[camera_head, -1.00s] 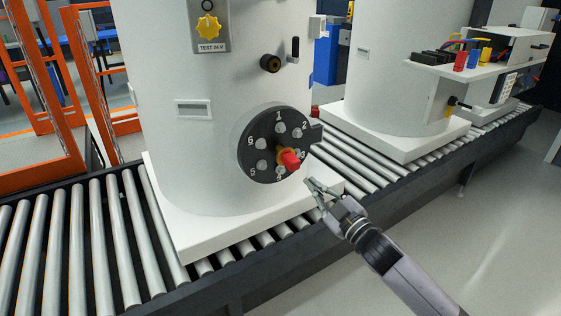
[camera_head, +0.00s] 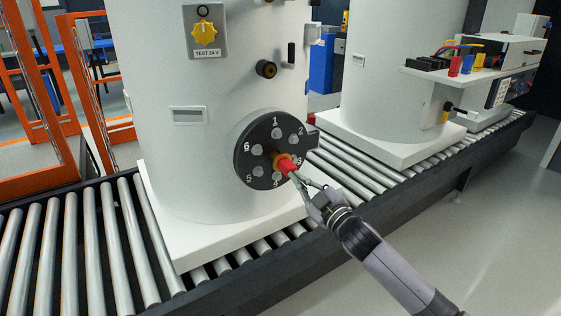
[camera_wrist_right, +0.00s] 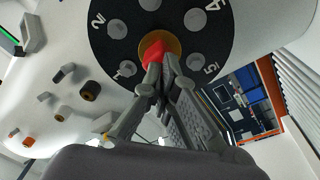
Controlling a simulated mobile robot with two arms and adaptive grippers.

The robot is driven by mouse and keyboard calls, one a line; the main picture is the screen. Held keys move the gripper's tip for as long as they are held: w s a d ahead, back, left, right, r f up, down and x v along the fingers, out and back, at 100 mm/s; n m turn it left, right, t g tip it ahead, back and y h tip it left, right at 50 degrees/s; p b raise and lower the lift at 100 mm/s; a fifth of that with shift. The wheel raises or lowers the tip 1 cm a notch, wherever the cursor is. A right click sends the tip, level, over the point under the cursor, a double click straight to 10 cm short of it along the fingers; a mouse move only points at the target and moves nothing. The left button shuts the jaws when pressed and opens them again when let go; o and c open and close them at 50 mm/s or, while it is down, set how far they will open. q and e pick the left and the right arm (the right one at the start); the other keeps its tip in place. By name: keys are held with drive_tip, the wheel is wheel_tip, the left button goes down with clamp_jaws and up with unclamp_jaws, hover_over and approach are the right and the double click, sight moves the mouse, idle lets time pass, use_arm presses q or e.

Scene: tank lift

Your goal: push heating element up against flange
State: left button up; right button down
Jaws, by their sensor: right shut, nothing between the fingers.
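The heating element shows as a red end (camera_head: 287,166) with an orange-brown collar, sticking out of the middle of the black flange (camera_head: 246,152). The flange has numbered bolts and sits on the front of the white tank (camera_head: 160,150). My right gripper (camera_head: 297,178) is shut, its fingertips at the red end, apparently touching it. In the right wrist view the closed fingertips (camera_wrist_right: 158,72) lie just below the red end (camera_wrist_right: 152,55), and the brown collar shows behind it against the flange (camera_wrist_right: 115,45). My left gripper is not in view.
The tank stands on a white base plate on a roller conveyor (camera_head: 80,250). A yellow knob (camera_head: 204,32) marked TEST 24 V and a dark fitting (camera_head: 266,69) are above the flange. A second tank (camera_head: 395,70) stands to the right. The floor at front right is clear.

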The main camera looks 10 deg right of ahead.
sight(293, 171)
drive_tip(key=shift+w+a, duration=0.1)
drive_tip(key=shift+w, duration=0.1)
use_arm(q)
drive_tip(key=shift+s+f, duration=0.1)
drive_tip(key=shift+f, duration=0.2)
use_arm(e)
drive_tip(key=shift+w+a+r, duration=0.1)
drive_tip(key=shift+w+r, duration=0.05)
drive_tip(key=shift+w, duration=0.2)
drive_tip(key=shift+w+a, duration=0.2)
drive_tip(key=shift+w, duration=0.25)
drive_tip(key=shift+w+a, duration=0.1)
drive_tip(key=shift+w, duration=0.25)
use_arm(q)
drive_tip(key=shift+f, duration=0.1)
use_arm(e)
drive_tip(key=shift+w+r, duration=0.1)
drive_tip(key=shift+w, duration=0.1)
drive_tip(key=shift+w+r, duration=0.1)
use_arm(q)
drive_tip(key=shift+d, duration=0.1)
